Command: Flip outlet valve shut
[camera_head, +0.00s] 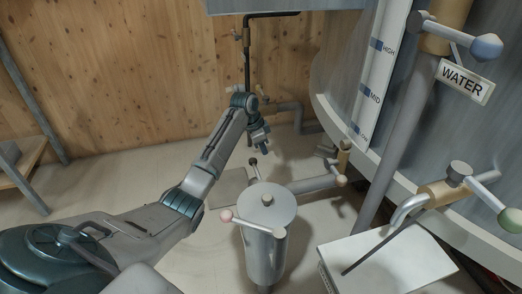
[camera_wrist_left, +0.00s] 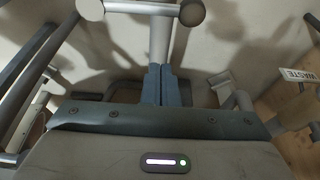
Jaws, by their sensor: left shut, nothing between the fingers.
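My left gripper (camera_head: 264,150) is shut and empty, pointing down above the floor behind the metal canister. In the left wrist view its two blue-grey fingers (camera_wrist_left: 161,85) are together, with a grey pipe (camera_wrist_left: 160,38) just beyond them. A horizontal pipe (camera_head: 315,185) runs from the canister towards the tank's foot. A brass valve (camera_head: 344,152) with a pale-tipped lever sits at its right end. A short black-tipped lever (camera_head: 253,163) stands near its left end, just below my gripper. No label shows which of these is the outlet valve.
The big tank (camera_head: 335,60) fills the right, with a blue-tipped valve by a WATER sign (camera_head: 465,82) and a green-tipped valve (camera_head: 440,193). A white box (camera_head: 400,260) stands front right. A WASTE sign (camera_wrist_left: 299,76) shows in the wrist view.

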